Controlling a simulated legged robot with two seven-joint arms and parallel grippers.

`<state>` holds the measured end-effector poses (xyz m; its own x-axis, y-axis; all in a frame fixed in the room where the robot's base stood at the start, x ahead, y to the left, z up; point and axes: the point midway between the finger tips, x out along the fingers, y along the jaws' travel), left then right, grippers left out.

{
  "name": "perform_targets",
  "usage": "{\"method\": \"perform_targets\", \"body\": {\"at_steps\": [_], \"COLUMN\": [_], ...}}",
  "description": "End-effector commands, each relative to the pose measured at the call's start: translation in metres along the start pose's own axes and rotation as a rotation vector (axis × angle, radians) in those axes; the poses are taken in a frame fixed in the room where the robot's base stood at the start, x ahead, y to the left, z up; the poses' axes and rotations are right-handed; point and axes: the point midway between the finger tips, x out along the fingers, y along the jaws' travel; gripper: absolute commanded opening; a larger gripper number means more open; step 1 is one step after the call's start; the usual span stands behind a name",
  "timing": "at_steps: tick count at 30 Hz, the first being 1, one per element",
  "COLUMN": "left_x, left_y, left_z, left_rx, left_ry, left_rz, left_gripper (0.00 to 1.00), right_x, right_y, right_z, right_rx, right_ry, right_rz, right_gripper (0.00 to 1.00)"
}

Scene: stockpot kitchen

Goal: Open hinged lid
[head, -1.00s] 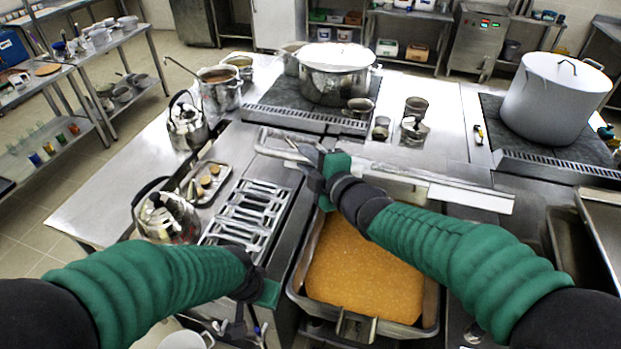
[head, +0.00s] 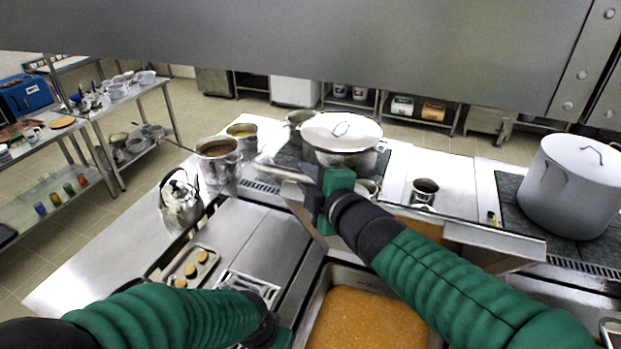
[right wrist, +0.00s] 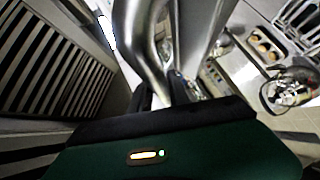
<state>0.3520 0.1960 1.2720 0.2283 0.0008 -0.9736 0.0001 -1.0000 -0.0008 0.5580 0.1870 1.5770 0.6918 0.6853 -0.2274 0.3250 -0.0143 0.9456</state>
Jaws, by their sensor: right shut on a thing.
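The hinged metal lid (head: 495,235) stands raised over a pan of orange-yellow food (head: 365,322) in the head view; part of it is hidden behind my right arm. My right gripper (head: 318,192) is shut on the lid's bar handle (head: 282,170), at the lid's left side. In the right wrist view the shiny curved handle (right wrist: 145,45) runs down to the gripper (right wrist: 165,98). My left gripper (head: 278,338) is low in the head view, left of the pan; its fingers are mostly hidden.
A steel hood (head: 300,45) spans the top of the head view. A lidded pot (head: 342,140) and an open pot (head: 217,160) stand behind the handle. A large stockpot (head: 575,185) is at the right. A kettle (head: 181,200) and a small tray (head: 190,270) are at the left.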

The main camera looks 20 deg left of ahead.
Motion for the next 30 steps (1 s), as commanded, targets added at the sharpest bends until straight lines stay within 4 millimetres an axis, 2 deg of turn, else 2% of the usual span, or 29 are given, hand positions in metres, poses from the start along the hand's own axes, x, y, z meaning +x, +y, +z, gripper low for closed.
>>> {"method": "perform_targets", "body": {"at_steps": [1, 11, 12, 16, 26, 30], "left_x": [0.000, 0.000, 0.000, 0.000, 0.000, 0.001], "left_y": [0.000, 0.000, 0.000, 0.000, 0.000, 0.000], "left_z": [0.000, 0.000, 0.000, 0.000, 0.000, 0.000], "left_rx": [0.000, 0.000, 0.000, 0.000, 0.000, 0.000], "left_ry": [0.000, 0.000, 0.000, 0.000, 0.000, 0.000], "left_rz": [0.000, 0.000, 0.000, 0.000, 0.000, 0.000], "left_gripper": [0.36, 0.36, 0.36, 0.36, 0.36, 0.36], "right_x": [0.001, 0.002, 0.002, 0.001, -0.002, -0.019], "right_y": [-0.004, -0.005, -0.005, -0.004, -0.002, 0.000], "right_z": [0.004, 0.004, 0.004, 0.003, 0.001, 0.002], "right_rx": [0.002, 0.002, 0.001, 0.001, -0.001, -0.002], "right_ry": [-0.008, -0.007, -0.007, -0.006, -0.003, -0.004], "right_rz": [-0.011, -0.012, -0.012, -0.009, -0.005, -0.001], "right_gripper": [0.00, 0.00, 0.27, 0.43, 0.43, 0.43]}}
